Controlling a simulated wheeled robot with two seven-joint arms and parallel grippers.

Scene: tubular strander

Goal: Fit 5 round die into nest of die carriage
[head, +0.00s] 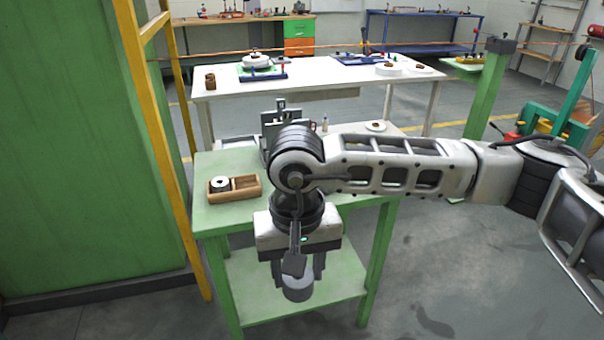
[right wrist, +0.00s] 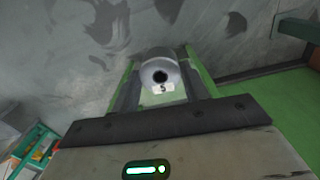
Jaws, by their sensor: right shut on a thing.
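My right gripper (head: 298,272) is shut on a grey round die (head: 298,291), held in front of the green table's front edge. In the right wrist view the die (right wrist: 160,66) sits between the two fingers (right wrist: 160,88); it has a dark central hole and a white label that seems to read 5. A grey upright fixture (head: 280,113), possibly the die carriage, stands on the green table behind my right arm. Its lower part and any nest are hidden by the arm. My left gripper is not in view.
A two-compartment wooden tray (head: 246,193) on the green table (head: 214,216) holds another round piece (head: 220,184) in its left side. A white disc (head: 376,126) lies at the back right. A yellow post (head: 160,130) and green panel (head: 60,150) stand close left.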

